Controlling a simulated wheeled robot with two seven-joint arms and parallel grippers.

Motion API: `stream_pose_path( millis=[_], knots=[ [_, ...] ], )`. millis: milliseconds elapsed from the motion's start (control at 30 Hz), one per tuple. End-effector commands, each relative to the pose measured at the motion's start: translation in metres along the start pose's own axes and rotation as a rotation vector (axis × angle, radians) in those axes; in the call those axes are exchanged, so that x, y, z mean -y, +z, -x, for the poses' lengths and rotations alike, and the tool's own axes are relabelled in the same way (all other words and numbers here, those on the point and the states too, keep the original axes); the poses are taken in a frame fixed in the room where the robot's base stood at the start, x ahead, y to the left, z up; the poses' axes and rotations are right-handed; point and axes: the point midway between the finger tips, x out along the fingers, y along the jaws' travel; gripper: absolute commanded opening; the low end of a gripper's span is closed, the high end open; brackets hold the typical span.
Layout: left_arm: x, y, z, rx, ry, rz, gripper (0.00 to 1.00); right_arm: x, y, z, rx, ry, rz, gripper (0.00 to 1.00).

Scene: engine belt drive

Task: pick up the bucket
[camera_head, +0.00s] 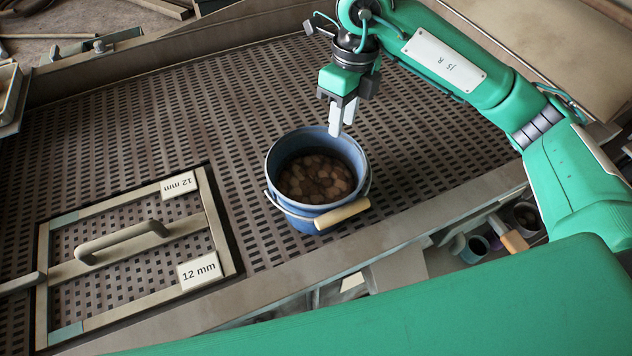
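A blue bucket (305,215) stands upright on the perforated metal grate, near its front edge. It holds brown, stone-like lumps (316,178). Its wire handle hangs down on the near side, with a pale wooden grip (342,214) resting low against the bucket's front right. My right gripper (340,132) points down with two pale fingers above the bucket's far right rim, apart from the handle. The fingers look close together, and I cannot tell whether they are open or shut. Nothing shows held in them. My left gripper is not in view.
A metal frame with a bar handle (122,240) and "12 mm" labels lies in the grate at left. A metal beam (390,233) edges the grate in front of the bucket. Cups and tools (478,245) sit below it at right. The grate (210,120) left of the bucket is clear.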

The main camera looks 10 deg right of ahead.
Motion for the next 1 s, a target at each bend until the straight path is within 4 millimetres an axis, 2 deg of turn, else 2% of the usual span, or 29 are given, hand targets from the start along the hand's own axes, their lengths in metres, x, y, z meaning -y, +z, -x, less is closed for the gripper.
stream_pose_path(
  millis=[200,367,467,700,833,1000],
  knots=[
    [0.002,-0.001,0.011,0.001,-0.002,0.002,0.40,-0.001,0.000,-0.026,-0.001,0.002,0.000,0.30],
    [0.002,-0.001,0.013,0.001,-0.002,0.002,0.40,-0.001,0.000,-0.034,0.000,0.002,0.000,0.30],
    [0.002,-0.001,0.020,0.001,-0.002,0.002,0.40,0.000,0.001,-0.039,-0.001,0.002,-0.001,0.30],
    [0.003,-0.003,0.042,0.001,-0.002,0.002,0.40,0.002,0.002,-0.067,-0.003,0.004,-0.002,0.30],
    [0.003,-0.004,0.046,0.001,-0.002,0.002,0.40,0.002,0.003,-0.080,-0.001,0.003,-0.001,0.30],
    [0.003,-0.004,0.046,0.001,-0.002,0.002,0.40,0.002,0.003,-0.086,0.002,0.001,0.000,0.30]
  ],
)
